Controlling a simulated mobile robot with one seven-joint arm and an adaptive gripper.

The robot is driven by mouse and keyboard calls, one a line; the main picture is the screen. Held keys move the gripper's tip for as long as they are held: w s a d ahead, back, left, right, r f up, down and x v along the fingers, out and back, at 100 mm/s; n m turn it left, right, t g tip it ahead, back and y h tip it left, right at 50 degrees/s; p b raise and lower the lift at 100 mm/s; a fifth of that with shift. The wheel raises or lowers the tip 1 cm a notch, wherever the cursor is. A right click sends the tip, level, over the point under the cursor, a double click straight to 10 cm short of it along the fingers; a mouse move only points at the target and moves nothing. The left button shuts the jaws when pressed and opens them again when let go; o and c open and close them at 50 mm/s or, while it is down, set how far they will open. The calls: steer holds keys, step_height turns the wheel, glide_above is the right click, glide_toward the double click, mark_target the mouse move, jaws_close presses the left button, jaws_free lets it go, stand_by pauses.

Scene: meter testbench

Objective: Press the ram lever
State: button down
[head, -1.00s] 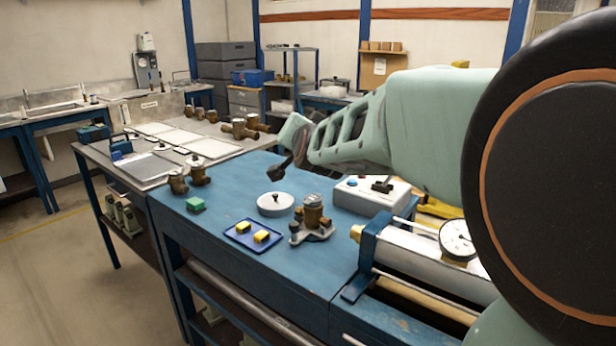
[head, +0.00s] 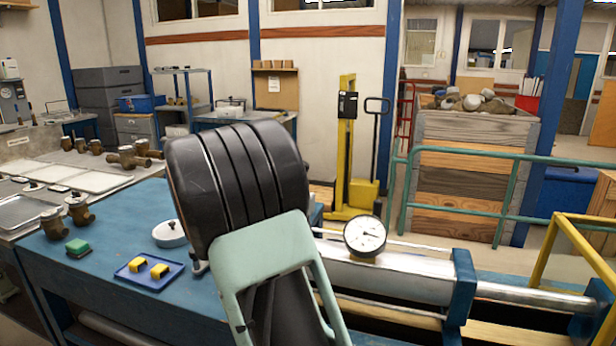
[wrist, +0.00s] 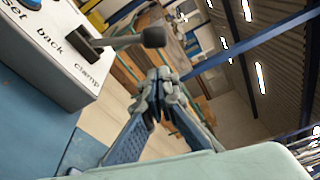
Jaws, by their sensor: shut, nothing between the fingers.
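In the wrist view, a white control box (wrist: 60,62) lies at the upper left, with the words "back" and "clamp" legible on it. Its lever (wrist: 120,42) has a grey shaft and a black knob (wrist: 153,37), and sticks out to the right from a black slot. My gripper (wrist: 165,84) is shut and empty, its fingertips just below the knob in the picture, with a visible gap. Whether they are level in depth I cannot tell. In the head view my arm hides the box, the lever and the gripper.
In the head view, a cylinder bench with a dial gauge (head: 365,236) runs to the right. A green railing (head: 503,190) stands behind.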

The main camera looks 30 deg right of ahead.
steer(key=x, duration=1)
steer(key=shift+w+a+r, duration=0.1)
steer(key=shift+w+a, duration=0.05)
steer(key=shift+w, duration=0.05)
